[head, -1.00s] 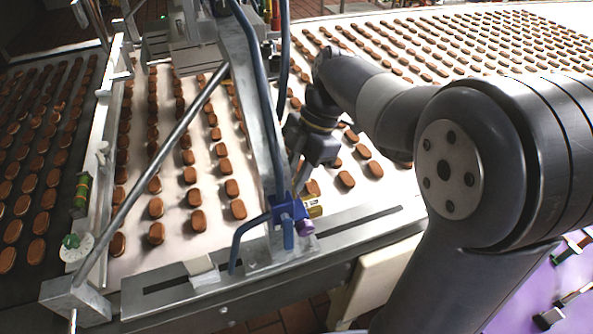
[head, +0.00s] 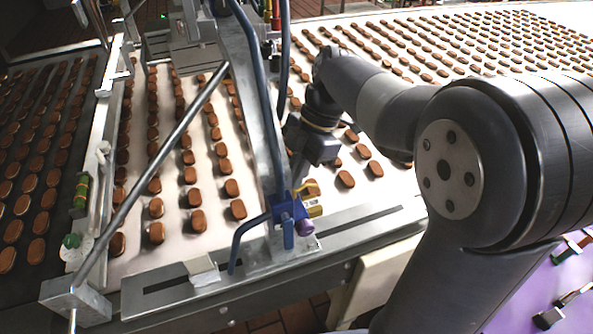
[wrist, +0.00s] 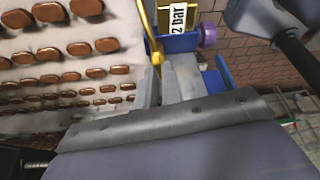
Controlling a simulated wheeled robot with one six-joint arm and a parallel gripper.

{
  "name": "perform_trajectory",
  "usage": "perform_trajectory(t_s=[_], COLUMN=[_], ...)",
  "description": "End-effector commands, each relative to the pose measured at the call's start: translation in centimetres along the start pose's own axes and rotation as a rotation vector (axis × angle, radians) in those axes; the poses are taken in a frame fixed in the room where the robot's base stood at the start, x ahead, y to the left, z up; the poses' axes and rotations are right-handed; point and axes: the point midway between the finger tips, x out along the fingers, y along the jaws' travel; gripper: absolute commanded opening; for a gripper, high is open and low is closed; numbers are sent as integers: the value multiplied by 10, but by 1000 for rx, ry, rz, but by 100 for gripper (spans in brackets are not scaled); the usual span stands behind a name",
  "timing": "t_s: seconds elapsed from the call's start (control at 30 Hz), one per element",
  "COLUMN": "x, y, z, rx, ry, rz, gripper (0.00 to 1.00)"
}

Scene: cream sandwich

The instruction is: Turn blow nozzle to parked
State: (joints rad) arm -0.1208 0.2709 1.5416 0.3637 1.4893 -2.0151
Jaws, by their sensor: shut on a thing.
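The blow nozzle, a thin bent gold tube (head: 308,187), is at the top of a blue block (head: 284,207) on the metal rail. It also shows in the wrist view (wrist: 149,28), running down to my fingertips. My gripper (head: 299,176) points down at the block from behind and is shut on the nozzle. In the wrist view my grey fingers (wrist: 168,82) are close together at the tube's lower end. The exact contact is partly hidden. A yellow "2 bar" tag (wrist: 179,18) and a purple knob (wrist: 207,35) sit on the block.
A blue bent pipe (head: 243,240) leaves the block to the left. A slanted grey beam with a blue hose (head: 262,90) stands close to my gripper on the left. Rows of brown biscuits (head: 197,220) lie on the pale belt. A thin metal rod (head: 160,155) crosses the left.

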Motion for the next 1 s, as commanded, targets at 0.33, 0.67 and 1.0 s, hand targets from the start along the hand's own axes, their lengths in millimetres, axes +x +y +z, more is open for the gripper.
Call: perform_trajectory(t_s=[0.33,0.67,1.0], x=[0,0,0], y=[0,0,0], z=[0,0,0], rx=[0,0,0], ry=[0,0,0], rz=[1,1,0], gripper=[0,8,36])
